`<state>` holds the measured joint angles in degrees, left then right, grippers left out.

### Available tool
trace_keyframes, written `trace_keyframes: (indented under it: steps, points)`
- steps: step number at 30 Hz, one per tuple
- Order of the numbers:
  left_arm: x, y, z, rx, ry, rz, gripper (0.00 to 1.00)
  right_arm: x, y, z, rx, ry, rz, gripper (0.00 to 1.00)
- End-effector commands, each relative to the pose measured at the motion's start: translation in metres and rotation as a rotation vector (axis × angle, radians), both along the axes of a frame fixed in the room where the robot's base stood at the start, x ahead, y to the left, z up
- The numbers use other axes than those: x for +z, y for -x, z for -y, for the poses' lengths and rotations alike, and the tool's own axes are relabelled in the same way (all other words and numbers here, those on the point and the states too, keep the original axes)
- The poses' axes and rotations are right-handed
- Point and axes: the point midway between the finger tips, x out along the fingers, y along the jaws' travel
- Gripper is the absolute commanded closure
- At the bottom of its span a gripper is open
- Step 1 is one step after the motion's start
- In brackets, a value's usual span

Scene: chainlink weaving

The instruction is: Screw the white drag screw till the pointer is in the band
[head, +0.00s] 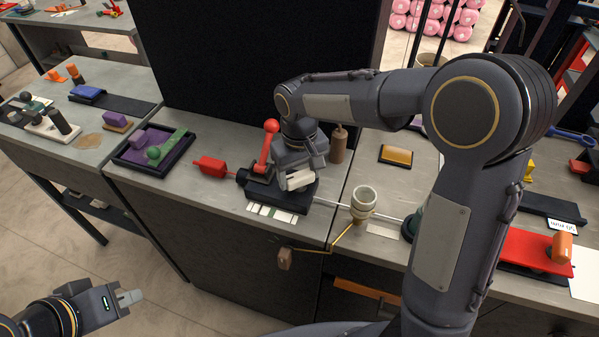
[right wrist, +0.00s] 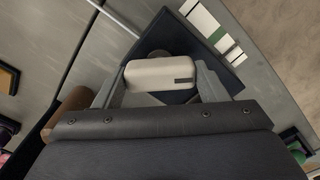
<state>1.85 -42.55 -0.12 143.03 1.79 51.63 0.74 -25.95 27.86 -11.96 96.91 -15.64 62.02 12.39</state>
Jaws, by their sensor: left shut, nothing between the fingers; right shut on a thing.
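The white drag screw (right wrist: 160,73) shows in the right wrist view as a pale, rounded block with a small dark mark, between the two fingers of my right gripper (right wrist: 160,86). In the head view my right gripper (head: 297,181) is low over a black base (head: 291,202), shut on the screw. A white strip with green bands (head: 271,212) lies along the base's front edge and also shows in the right wrist view (right wrist: 213,33). I cannot make out the pointer against the bands. My left gripper (head: 131,297) is shut and empty, away from the bench at lower left.
A red-knobbed lever (head: 268,146) stands beside the base, with a red block (head: 210,166) to its left. A pale cup (head: 363,199) and a thin rod are to the right. A dark tray (head: 155,150) holds purple and green pieces. A black panel rises behind.

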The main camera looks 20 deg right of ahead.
Motion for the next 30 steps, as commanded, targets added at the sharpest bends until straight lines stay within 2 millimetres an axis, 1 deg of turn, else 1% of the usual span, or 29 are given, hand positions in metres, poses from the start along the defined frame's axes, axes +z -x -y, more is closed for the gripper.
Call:
trace_keyframes:
  steps: [18,24,30]
  points:
    - [0.0017,0.0,0.0,0.0,0.0,0.0,1.0,0.0009,-0.0004,0.0002,0.371,-0.001,0.002,0.57]
    - [0.0021,0.0,0.0,0.0,0.0,0.0,1.0,0.001,-0.0005,0.0001,0.444,0.0,0.002,0.57]
    - [0.0022,0.0,0.0,0.0,0.0,0.0,1.0,0.0011,-0.0006,0.0001,0.472,0.0,0.002,0.57]
